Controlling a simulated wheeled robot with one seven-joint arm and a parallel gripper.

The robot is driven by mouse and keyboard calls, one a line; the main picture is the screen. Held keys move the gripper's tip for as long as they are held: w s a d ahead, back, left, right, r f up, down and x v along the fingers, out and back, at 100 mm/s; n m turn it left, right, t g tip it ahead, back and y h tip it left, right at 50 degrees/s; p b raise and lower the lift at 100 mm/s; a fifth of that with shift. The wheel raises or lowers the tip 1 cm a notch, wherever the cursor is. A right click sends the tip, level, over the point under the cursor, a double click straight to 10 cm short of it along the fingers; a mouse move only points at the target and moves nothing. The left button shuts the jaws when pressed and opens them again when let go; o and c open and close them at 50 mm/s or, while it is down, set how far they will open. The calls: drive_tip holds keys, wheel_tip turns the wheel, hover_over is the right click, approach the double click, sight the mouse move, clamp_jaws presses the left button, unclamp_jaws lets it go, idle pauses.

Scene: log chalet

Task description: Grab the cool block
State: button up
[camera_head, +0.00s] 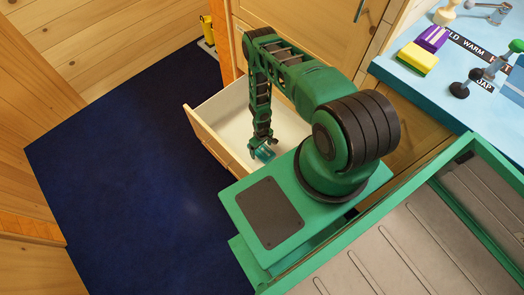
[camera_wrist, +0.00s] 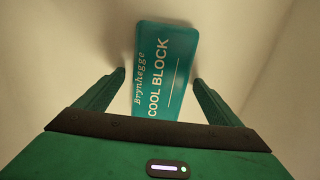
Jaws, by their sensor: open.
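The cool block (camera_wrist: 162,65) is a flat teal block with white lettering reading "Brynhegge COOL BLOCK". In the wrist view it lies on the pale drawer floor, its near part between my gripper's two fingers. My gripper (camera_wrist: 160,82) is open, with a finger on each side of the block and visible gaps beside it. In the head view my gripper (camera_head: 262,150) reaches down into the open drawer (camera_head: 205,132), and a teal bit of the block (camera_head: 265,154) shows at the fingers. The block's near end is hidden by my gripper's body in the wrist view.
The drawer's walls surround my gripper closely. A light-blue counter (camera_head: 420,85) at the upper right holds a yellow-green sponge (camera_head: 417,58), a purple box (camera_head: 433,38) and dark-knobbed items. The dark blue floor (camera_head: 130,170) to the left is clear.

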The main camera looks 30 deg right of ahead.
drive_tip(key=shift+f, duration=0.1)
drive_tip(key=c, duration=1.5)
drive_tip(key=shift+o, duration=0.2)
